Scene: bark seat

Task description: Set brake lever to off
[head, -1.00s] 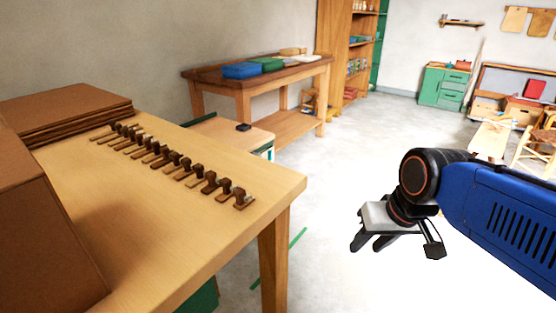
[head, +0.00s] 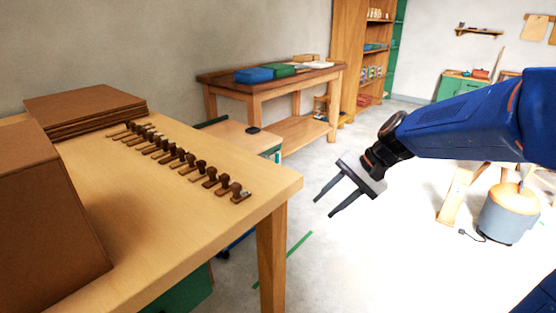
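I cannot make out a brake lever in the head view. My gripper (head: 323,208) is at the centre right, over the pale floor. Its two dark fingers point down and left, spread apart with nothing between them. It is apart from the wooden table on the left and touches nothing that I can see.
A wooden table (head: 150,225) on the left bears a row of small dark stamp-like pieces (head: 203,168) and brown sheets (head: 85,105). A workbench (head: 285,88) stands behind. A grey drum (head: 508,213) stands at right. Floor between is mostly clear.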

